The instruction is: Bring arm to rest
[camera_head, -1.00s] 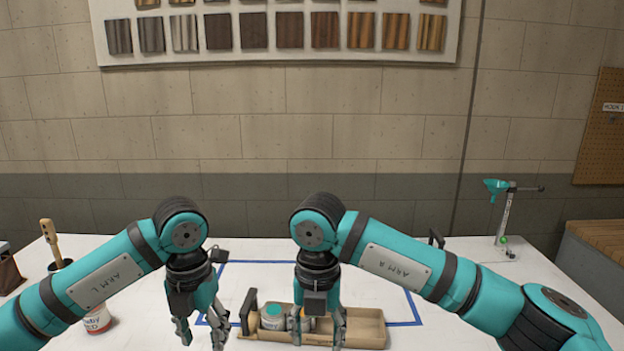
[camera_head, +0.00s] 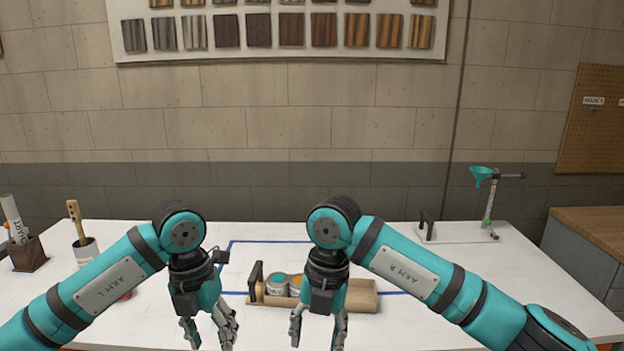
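My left gripper (camera_head: 208,331) hangs with its fingers pointing down over the front of the white table, left of the wooden rack (camera_head: 362,297). Its fingers are spread apart and nothing shows between them. My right gripper (camera_head: 318,331) hangs fingers down in front of the rack and hides part of it. Its fingers are also apart, with nothing seen between them. The rack holds a teal-lidded can (camera_head: 277,286) and an orange-topped can (camera_head: 296,285), partly hidden by my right gripper. A dark handle (camera_head: 255,280) stands at the rack's left end.
Blue tape (camera_head: 229,262) outlines an area around the rack. A teal funnel stand (camera_head: 489,205) stands at the back right. A cup with a brush (camera_head: 85,250) and a brown holder (camera_head: 28,254) are at the left. A wooden-topped cabinet (camera_head: 600,235) is beyond the right edge.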

